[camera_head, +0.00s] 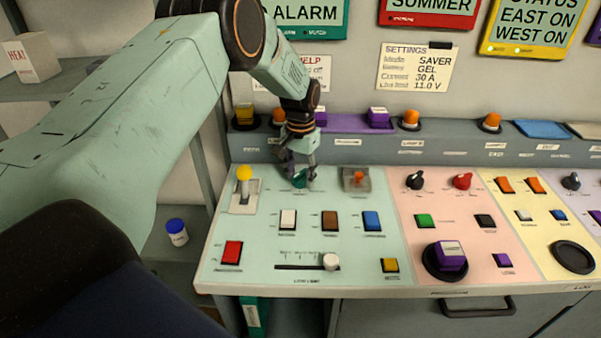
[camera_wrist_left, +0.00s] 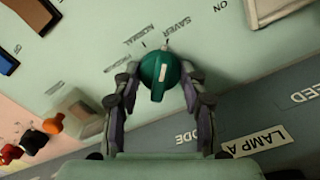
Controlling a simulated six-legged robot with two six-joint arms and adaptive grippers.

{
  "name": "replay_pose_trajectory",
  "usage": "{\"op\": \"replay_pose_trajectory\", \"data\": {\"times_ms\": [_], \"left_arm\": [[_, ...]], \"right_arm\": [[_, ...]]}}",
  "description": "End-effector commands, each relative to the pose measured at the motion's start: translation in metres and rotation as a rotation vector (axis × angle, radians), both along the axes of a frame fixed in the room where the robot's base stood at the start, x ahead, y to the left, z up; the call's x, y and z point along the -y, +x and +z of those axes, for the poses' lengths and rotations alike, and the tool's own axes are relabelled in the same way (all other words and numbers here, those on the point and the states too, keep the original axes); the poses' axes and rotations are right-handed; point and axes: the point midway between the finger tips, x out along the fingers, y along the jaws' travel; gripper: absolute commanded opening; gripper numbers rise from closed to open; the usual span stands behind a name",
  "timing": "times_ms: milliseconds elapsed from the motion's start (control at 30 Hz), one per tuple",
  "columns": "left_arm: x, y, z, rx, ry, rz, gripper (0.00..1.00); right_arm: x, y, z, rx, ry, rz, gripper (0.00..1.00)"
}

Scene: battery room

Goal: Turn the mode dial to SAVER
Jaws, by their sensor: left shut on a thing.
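The mode dial (camera_head: 300,181) is a small teal knob on the pale green panel, mostly hidden behind my gripper in the head view. In the left wrist view the dial (camera_wrist_left: 158,72) shows a short white mark. The mark points up the picture, roughly toward the tick near the SAVER label (camera_wrist_left: 174,29); exact alignment is hard to tell. The NORMAL label (camera_wrist_left: 138,34) lies just left of it. My left gripper (camera_head: 299,170) comes down from above and is shut on the dial, one finger on each side. My right gripper is not in view.
A yellow-topped lever (camera_head: 244,176) stands left of the dial and an orange toggle (camera_head: 359,177) right of it. White, brown and blue switches sit below. A settings note (camera_head: 416,67) on the wall reads Mode SAVER. A raised ledge (camera_head: 350,148) runs behind.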

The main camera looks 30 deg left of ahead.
Motion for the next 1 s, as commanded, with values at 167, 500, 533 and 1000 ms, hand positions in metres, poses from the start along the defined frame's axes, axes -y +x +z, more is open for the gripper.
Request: {"op": "replay_pose_trajectory", "data": {"times_ms": [167, 500, 533, 1000], "left_arm": [[-0.0005, 0.0022, 0.0026, 0.006, 0.001, -0.054, 0.11], [-0.0008, 0.0025, 0.0028, 0.008, 0.002, -0.082, 0.11], [-0.0008, 0.0025, 0.0028, 0.008, 0.002, -0.082, 0.11], [-0.0005, 0.0014, 0.0014, 0.004, 0.001, -0.08, 0.65]], "right_arm": [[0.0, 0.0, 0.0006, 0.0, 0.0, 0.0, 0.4], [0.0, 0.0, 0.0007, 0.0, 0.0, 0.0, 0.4], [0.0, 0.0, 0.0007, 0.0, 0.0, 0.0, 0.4], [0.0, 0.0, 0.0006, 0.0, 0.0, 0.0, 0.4]]}}
